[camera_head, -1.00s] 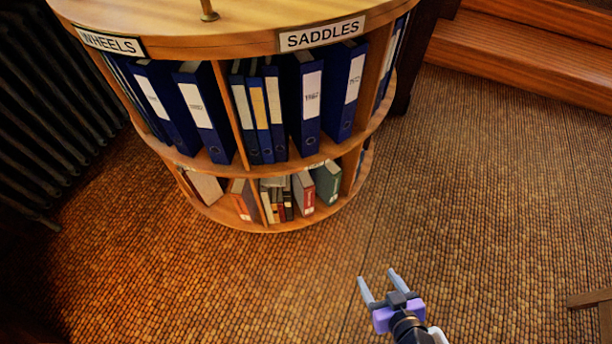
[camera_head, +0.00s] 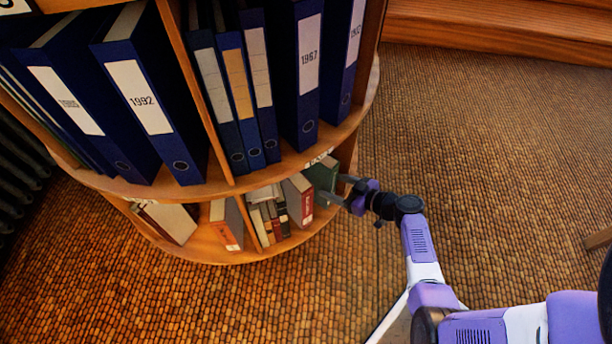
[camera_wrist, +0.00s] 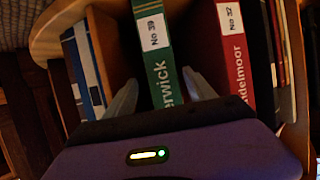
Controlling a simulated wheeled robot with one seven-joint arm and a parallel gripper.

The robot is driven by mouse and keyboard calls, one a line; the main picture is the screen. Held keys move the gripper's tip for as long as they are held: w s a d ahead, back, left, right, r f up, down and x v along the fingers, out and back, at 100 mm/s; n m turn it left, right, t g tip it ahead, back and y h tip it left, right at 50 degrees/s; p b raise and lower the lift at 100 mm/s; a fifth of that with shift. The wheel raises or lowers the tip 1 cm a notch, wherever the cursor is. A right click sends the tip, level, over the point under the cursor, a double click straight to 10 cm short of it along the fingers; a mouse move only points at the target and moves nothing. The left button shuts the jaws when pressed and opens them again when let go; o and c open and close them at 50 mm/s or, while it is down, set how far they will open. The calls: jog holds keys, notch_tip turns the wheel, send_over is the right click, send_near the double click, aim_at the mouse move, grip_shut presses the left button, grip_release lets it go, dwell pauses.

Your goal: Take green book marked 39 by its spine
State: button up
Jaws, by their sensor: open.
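The green book marked "No 39" (camera_wrist: 158,55) stands in the wrist view with its spine facing me. In the head view the green book (camera_head: 322,176) is on the lower shelf at the right end of a row, partly hidden behind my gripper. My gripper (camera_wrist: 162,95) is open, with one finger on each side of the green spine in the wrist view. I cannot tell whether the fingers touch it. In the head view my gripper (camera_head: 335,188) is at the edge of the lower shelf.
A red book marked "No 32" (camera_wrist: 236,60) stands to the right of the green one. The round wooden shelf (camera_head: 225,252) holds several blue binders (camera_head: 150,100) above. A blue binder (camera_wrist: 88,65) is at the left in the wrist view. Open carpet (camera_head: 480,140) lies to the right.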

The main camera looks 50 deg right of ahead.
aim_at(318, 182)
jog(key=x, duration=0.2)
jog(key=b+x, duration=0.1)
jog(key=x, duration=0.1)
jog(key=b+x, duration=0.1)
jog(key=x, duration=0.1)
jog(key=shift+w+a+f, duration=0.1)
jog(key=shift+w+a, duration=0.05)
jog(key=shift+a, duration=0.15)
grip_shut()
jog(key=shift+d, duration=0.1)
